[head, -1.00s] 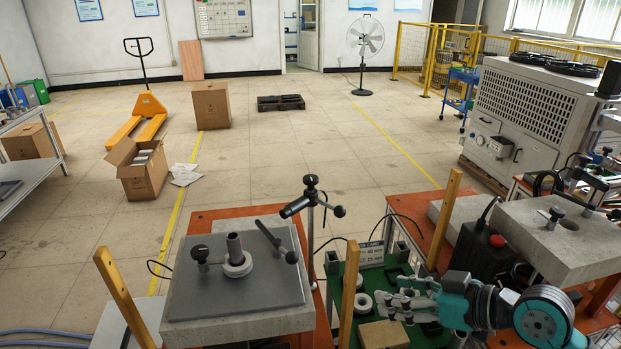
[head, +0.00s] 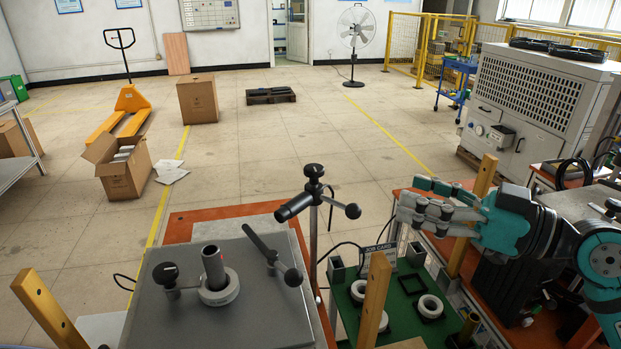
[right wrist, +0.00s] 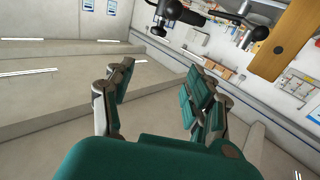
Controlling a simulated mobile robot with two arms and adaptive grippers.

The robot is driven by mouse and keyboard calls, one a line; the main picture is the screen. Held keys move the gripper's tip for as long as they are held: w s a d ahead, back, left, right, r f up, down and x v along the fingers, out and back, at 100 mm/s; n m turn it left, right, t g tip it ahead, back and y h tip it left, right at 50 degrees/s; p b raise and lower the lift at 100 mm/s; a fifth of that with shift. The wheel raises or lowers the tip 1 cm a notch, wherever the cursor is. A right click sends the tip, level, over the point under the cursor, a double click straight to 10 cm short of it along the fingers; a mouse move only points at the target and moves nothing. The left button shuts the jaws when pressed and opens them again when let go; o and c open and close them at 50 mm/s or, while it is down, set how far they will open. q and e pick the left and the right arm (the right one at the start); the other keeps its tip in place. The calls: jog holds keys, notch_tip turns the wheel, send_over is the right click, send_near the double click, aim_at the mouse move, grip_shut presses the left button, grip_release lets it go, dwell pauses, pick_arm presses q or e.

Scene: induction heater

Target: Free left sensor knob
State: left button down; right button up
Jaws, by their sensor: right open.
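A grey block (head: 250,318) stands at the front left with a dark post and white ring (head: 217,285) on it. A short upright black knob (head: 166,271) stands left of the ring; a black lever with a ball end (head: 291,277) is on the right. Behind, a metal stand carries a top knob (head: 313,171), a dark cylinder pointing left (head: 295,206) and a side knob (head: 352,210). Which knob is the left sensor's, I cannot tell. My right gripper (head: 412,200) is open and empty, right of the stand and apart from it. Dark knobs (right wrist: 260,33) show in the right wrist view.
Wooden posts (head: 372,305) (head: 470,215) (head: 48,308) rise around the work area, one close to my right gripper. A green tray (head: 400,322) holds white rings and a job card. A black box stands at right. The air between gripper and stand is clear.

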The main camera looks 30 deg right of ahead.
jog(key=w+f, duration=0.2)
jog(key=p, duration=0.2)
send_near(323, 170)
jog(key=p+x, duration=0.4)
jog(key=x, duration=0.6)
jog(key=shift+w+p, duration=0.1)
jog(key=shift+p, duration=0.3)
jog(key=shift+w+a+f, duration=0.1)
jog(key=shift+w+a, duration=0.35)
jog(key=shift+w, duration=0.1)
pick_arm(q)
notch_tip(323, 170, up, 6)
jog(key=s, duration=0.1)
jog(key=shift+s+r, duration=0.1)
pick_arm(e)
jog(key=c, duration=1.1)
jog(key=shift+w+a+f, duration=0.1)
grip_shut()
